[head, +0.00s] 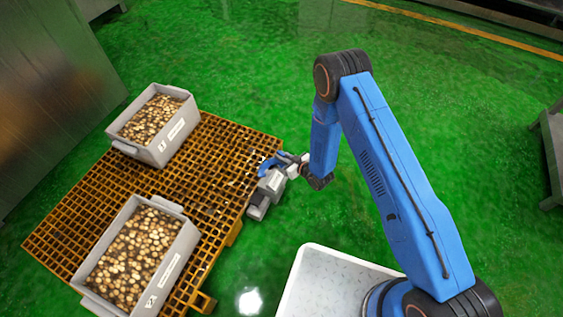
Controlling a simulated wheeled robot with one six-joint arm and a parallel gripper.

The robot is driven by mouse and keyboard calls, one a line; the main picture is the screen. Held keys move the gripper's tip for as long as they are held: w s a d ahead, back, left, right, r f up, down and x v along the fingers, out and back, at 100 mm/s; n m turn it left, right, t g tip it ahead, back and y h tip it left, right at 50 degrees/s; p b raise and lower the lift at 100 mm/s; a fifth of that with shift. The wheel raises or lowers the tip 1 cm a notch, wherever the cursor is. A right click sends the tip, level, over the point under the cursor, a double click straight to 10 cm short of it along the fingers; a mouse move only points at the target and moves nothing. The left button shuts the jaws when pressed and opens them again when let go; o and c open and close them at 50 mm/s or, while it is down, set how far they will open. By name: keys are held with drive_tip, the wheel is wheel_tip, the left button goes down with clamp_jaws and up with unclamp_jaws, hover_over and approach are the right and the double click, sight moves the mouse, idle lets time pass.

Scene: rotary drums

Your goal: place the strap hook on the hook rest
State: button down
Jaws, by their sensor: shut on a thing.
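My gripper (290,160) is at the right edge of the orange grating, at the end of my blue arm. It is shut on a small blue curved piece, which looks like the strap hook (267,167). The strap hook is at the gripper's left side, over the edge of the grating. A small grey block with a white label, perhaps the hook rest (271,184), is just below it in the picture. The hook and the block overlap in this view, and I cannot tell whether they touch. The gripper's fingertips are small and partly hidden.
Two grey crates of round brownish pieces stand on the orange grating (190,180): one at the back (176,150), one in front (165,272). A dark box (258,205) adjoins the grey block. A white speckled surface (325,285) lies below my arm. Green floor is open beyond.

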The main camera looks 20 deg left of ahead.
drive_tip(key=shift+f, duration=2.15)
drive_tip(key=shift+f, duration=0.15)
drive_tip(key=c, duration=2)
unclamp_jaws()
drive_tip(key=v, duration=1.2)
drive_tip(key=shift+r, duration=0.25)
drive_tip(key=shift+w, duration=0.1)
